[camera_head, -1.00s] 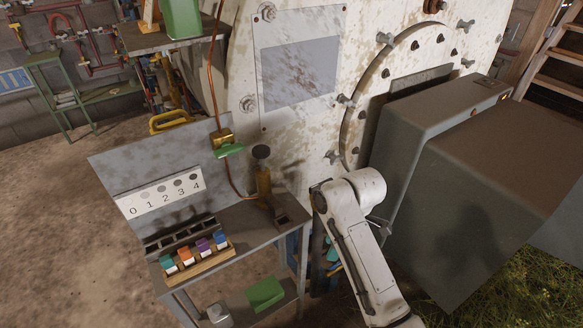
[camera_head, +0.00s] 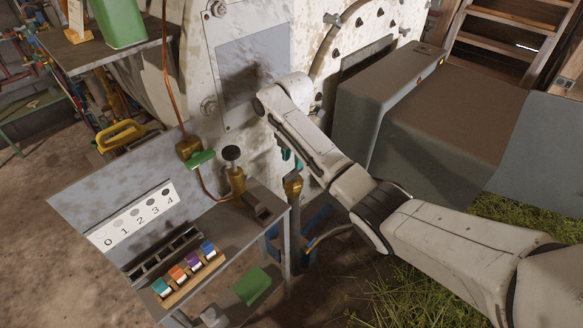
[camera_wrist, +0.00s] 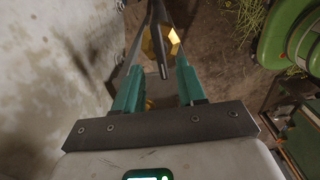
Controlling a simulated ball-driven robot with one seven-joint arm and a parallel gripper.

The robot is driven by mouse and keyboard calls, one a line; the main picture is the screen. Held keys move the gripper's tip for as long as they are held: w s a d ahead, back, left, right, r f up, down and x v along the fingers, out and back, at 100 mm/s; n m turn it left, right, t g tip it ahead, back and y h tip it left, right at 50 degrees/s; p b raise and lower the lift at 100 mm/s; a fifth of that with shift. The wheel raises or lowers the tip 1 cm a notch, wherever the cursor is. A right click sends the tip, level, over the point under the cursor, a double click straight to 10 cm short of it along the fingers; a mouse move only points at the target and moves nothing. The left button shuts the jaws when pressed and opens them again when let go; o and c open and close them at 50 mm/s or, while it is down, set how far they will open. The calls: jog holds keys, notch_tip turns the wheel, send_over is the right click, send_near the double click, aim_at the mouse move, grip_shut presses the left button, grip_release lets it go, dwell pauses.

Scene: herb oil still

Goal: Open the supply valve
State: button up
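A brass valve body (camera_head: 293,186) stands on an upright pipe beside the bench. It shows as a golden shape (camera_wrist: 173,41) in the wrist view, with a dark grey bar (camera_wrist: 158,35), apparently its lever, in front. My gripper (camera_head: 288,157) is just above this valve, partly hidden by my arm. In the wrist view my gripper's (camera_wrist: 160,65) teal fingers are apart, with the bar between them; I cannot tell whether they touch it. Another brass valve with a green handle (camera_head: 201,159) sits on the copper tube. No label shows which is the supply valve.
The bench (camera_head: 228,235) carries a brass fitting with a black knob (camera_head: 231,153), a 0–4 scale card (camera_head: 132,219) and several coloured blocks (camera_head: 191,262). The pale still wall (camera_head: 228,112) is close behind. A grey housing (camera_head: 460,130) stands to the right.

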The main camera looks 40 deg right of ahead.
aim_at(293, 171)
jog(key=shift+f, duration=2.55)
jog(key=shift+c, duration=0.4)
grip_shut()
